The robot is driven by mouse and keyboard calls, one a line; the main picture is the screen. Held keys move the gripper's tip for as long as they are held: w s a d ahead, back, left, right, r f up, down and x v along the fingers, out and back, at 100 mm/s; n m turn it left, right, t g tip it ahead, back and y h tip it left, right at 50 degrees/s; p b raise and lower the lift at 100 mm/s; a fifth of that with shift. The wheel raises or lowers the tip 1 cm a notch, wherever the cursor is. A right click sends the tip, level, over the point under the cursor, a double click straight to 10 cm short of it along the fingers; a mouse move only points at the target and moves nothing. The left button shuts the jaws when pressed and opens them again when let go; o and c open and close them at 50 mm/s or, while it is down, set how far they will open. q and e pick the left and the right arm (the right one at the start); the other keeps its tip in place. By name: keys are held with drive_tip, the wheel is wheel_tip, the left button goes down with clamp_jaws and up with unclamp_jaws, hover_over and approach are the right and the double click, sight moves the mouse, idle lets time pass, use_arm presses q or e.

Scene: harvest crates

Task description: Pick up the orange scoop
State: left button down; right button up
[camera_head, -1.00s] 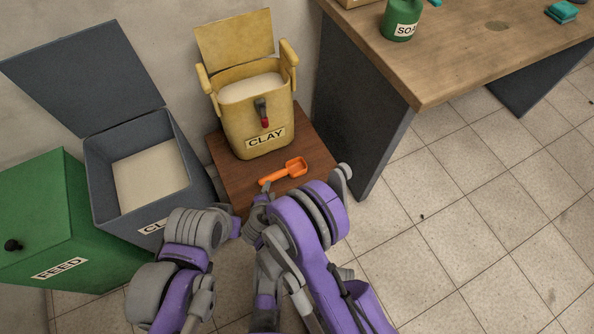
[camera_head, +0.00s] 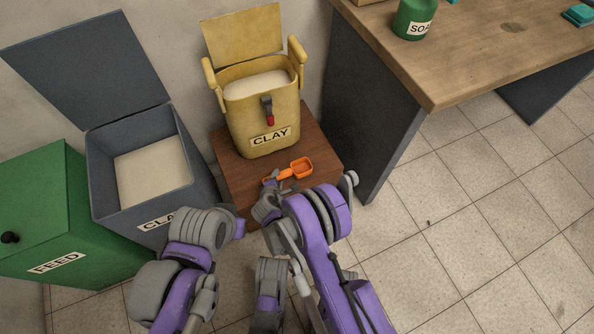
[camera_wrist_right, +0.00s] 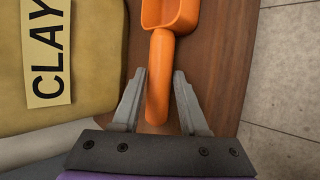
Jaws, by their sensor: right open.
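The orange scoop (camera_head: 301,167) lies on a small brown wooden stand in front of the yellow clay bin. In the right wrist view its bowl (camera_wrist_right: 172,14) is at the top and its handle (camera_wrist_right: 159,75) runs down between my fingers. My right gripper (camera_wrist_right: 158,75) is open, with one finger on each side of the handle and a gap showing beside it. In the head view my right gripper (camera_head: 273,182) is at the handle end of the scoop and partly hides it. My left arm shows at the lower left, but I cannot make out its fingers.
The yellow bin (camera_head: 265,110) labelled CLAY stands open on the wooden stand (camera_head: 235,185), right behind the scoop. A grey open bin (camera_head: 100,165) and a green FEED bin (camera_head: 40,215) stand left. A workbench (camera_head: 450,60) is at the right. Tiled floor is clear at lower right.

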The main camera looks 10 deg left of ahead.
clamp_jaws()
drive_tip(key=shift+r, duration=0.1)
